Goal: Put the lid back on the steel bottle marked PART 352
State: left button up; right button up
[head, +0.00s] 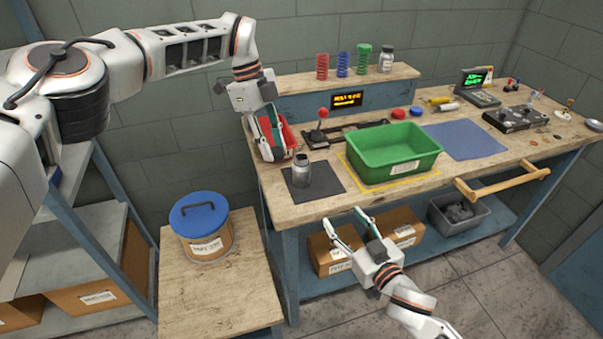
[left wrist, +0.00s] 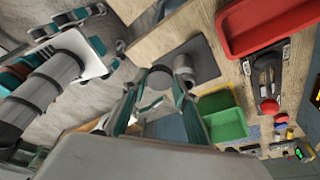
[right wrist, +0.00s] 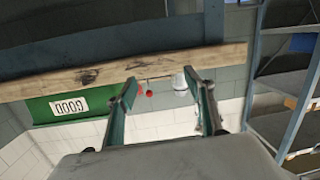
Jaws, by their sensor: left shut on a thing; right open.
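A steel bottle (head: 302,172) stands upright on a dark square mat (head: 328,177) near the bench's front left; any marking on it is too small to read. My left gripper (head: 270,150) hangs left of the bottle, in front of the red bin. In the left wrist view its fingers (left wrist: 159,85) are shut on a dark round piece that looks like the lid (left wrist: 158,77). The bottle (left wrist: 183,64) shows just beyond the right finger, apart from the lid. My right gripper (head: 343,216) is open and empty in front of the bench edge; it also shows in the right wrist view (right wrist: 160,82).
A green bin (head: 394,155) stands right of the mat, and a red bin (head: 285,140) behind the left gripper. A joystick (head: 319,130) stands behind the bottle. Another bottle (head: 386,60) and coloured springs stand on the back shelf. A blue-lidded drum (head: 207,240) stands front left.

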aim_at(306, 176)
jog(key=shift+n+t+y, duration=0.3)
jog(key=shift+y, duration=0.1)
jog(key=w+r, duration=0.1)
jog(key=w+a+r, duration=0.1)
jog(key=r, duration=0.1)
jog(key=shift+w+a+r, duration=0.1)
jog(key=shift+a, duration=0.05)
pick_arm(q)
jog(key=w+d+r+n+t, duration=0.2)
jog(key=d+n, duration=0.4)
jog(key=n, duration=0.3)
jog(key=shift+w+d+r+n+t, duration=0.25)
jog(key=shift+w+r, duration=0.2)
jog(key=shift+r, duration=0.55)
pick_arm(e)
jog(key=shift+w+a+r+n+y, duration=0.15)
jog(key=shift+w+a+r+y, duration=0.1)
jog(key=shift+a+y, duration=0.25)
jog(key=shift+w+a+r+n+y, duration=0.1)
jog(key=shift+w+a+r+y, duration=0.1)
jog(key=shift+a+r+y, duration=0.25)
jog(key=shift+w+a+r+n+y, duration=0.15)
jog(key=shift+w+a+y, duration=0.15)
jog(key=shift+a, duration=0.3)
jog(key=x, duration=1.2)
jog(key=shift+s+a+f, duration=0.1)
jog(key=shift+f, duration=0.1)
